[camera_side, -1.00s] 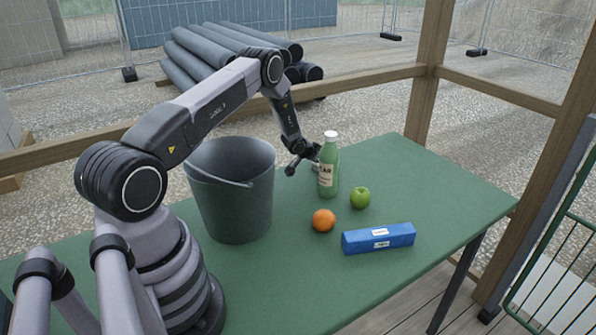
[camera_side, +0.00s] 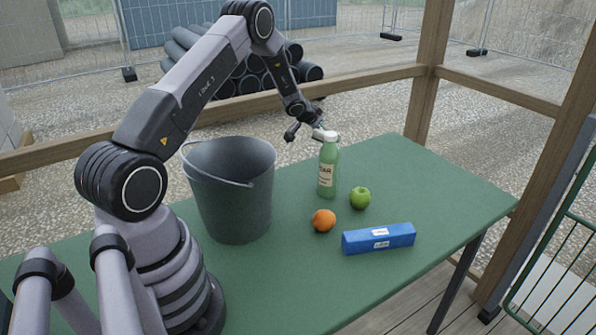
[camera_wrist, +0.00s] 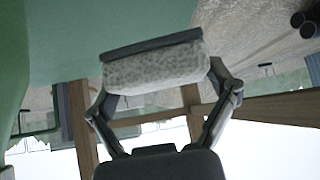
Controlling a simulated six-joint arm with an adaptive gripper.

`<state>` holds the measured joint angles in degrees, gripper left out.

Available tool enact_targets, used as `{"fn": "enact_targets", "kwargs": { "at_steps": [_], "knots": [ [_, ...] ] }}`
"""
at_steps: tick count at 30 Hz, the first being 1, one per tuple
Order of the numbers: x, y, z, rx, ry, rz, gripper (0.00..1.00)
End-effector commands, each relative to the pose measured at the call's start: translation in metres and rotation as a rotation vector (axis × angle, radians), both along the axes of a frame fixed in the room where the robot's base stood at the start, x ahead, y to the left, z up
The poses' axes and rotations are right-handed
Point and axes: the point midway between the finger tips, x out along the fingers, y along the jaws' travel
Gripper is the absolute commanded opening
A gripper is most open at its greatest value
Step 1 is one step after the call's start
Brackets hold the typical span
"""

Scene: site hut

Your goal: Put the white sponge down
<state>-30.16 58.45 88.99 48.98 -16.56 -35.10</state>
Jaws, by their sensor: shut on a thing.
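In the wrist view the white sponge (camera_wrist: 155,68), pale and speckled with a dark grey layer along one side, sits between the fingers of my gripper (camera_wrist: 160,80). My gripper is shut on it. In the side view my gripper (camera_side: 308,127) is raised above the table's far edge, behind and slightly left of the green bottle. There the sponge is mostly hidden; a small white patch shows beside the bottle's cap.
The green bottle (camera_side: 328,170) stands upright close to my gripper. A dark bucket (camera_side: 235,205) stands to the left. A green apple (camera_side: 360,198), an orange (camera_side: 323,220) and a blue box (camera_side: 379,239) lie nearby. The right part of the green table (camera_side: 435,190) is clear.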

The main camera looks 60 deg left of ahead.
Motion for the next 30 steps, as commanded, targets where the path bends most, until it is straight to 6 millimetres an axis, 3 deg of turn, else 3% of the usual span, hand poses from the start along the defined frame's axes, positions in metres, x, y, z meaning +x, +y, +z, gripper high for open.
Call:
{"fn": "enact_targets", "kwargs": {
  "at_steps": [1, 5, 14, 23, 30],
  "knots": [
    [0.0, 0.0, 0.014, 0.004, -0.003, 0.0, 0.61],
    [0.0, 0.0, 0.034, 0.004, -0.003, -0.001, 0.61],
    [0.009, -0.041, 0.032, -0.001, 0.0, 0.001, 0.61],
    [0.017, -0.105, 0.03, -0.002, 0.001, 0.008, 0.61],
    [0.015, -0.175, 0.028, 0.0, 0.002, 0.032, 0.61]
  ]
}}
